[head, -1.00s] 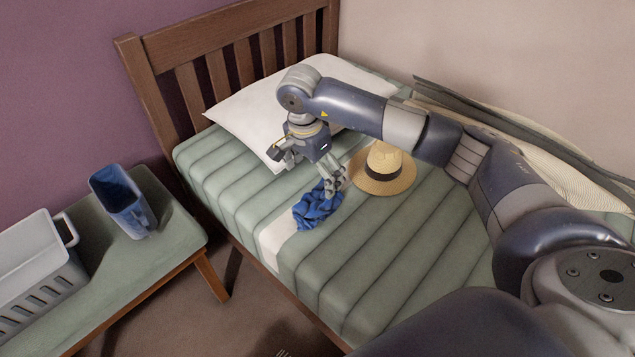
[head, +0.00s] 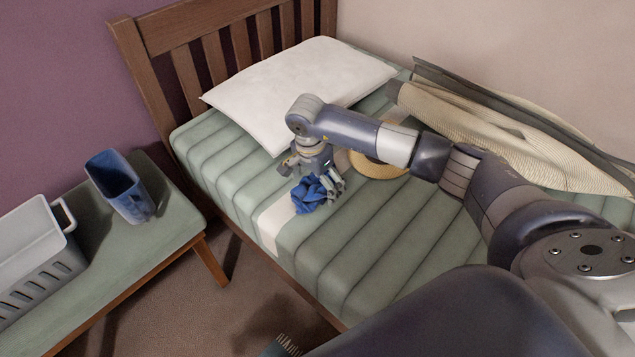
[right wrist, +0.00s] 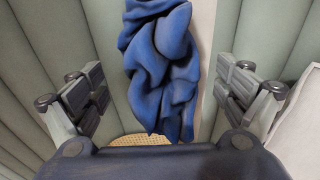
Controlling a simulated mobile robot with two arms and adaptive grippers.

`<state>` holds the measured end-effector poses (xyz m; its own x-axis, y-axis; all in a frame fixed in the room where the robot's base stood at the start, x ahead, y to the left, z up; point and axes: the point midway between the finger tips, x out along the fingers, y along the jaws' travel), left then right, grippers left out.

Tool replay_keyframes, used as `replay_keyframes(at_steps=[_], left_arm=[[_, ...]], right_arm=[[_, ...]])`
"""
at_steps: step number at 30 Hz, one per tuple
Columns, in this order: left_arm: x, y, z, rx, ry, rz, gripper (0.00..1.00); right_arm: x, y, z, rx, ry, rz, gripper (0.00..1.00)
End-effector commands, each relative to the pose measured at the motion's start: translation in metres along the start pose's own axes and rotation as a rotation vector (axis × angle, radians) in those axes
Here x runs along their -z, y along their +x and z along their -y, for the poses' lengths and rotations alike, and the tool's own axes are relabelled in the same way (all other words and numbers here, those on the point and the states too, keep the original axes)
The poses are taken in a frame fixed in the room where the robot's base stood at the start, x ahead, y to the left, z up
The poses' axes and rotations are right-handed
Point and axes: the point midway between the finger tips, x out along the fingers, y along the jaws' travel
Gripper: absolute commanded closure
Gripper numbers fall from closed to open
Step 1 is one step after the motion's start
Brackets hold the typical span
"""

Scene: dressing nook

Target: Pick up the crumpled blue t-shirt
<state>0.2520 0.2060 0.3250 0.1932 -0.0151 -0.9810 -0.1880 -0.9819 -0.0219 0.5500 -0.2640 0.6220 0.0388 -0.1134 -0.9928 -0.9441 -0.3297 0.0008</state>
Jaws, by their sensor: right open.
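The crumpled blue t-shirt (head: 311,195) lies on the green ribbed mattress, by its white stripe. In the right wrist view the t-shirt (right wrist: 162,65) is bunched up between the two spread fingers, with a gap on each side. My right gripper (head: 330,187) is low over the bed right at the t-shirt and partly hides it. In the right wrist view the right gripper (right wrist: 163,92) is open and holds nothing. My left gripper is not in view.
A straw hat (head: 378,168) lies close behind my right arm, mostly hidden by it. A white pillow (head: 290,85) is near the wooden headboard (head: 205,45). A bench (head: 165,225) at left bears a blue bin (head: 118,190) and a grey basket (head: 35,255).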

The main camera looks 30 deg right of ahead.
Motion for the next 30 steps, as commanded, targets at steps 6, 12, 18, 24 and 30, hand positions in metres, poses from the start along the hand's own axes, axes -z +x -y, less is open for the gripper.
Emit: replay_keyframes(at_steps=[6,12,18,24,30], left_arm=[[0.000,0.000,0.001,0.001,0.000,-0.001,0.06],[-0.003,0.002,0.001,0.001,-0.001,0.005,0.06],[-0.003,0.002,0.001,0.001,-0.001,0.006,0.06],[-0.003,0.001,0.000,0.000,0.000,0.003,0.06],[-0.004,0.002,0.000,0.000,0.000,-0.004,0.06]], right_arm=[[0.000,-0.001,0.000,0.000,0.000,0.000,0.29],[0.000,-0.001,0.000,-0.001,0.001,0.000,0.60],[0.000,-0.001,0.000,-0.001,0.001,-0.001,0.60],[0.001,-0.006,0.000,-0.001,0.001,-0.001,0.60],[0.005,-0.030,0.001,0.003,0.001,-0.002,0.61]])
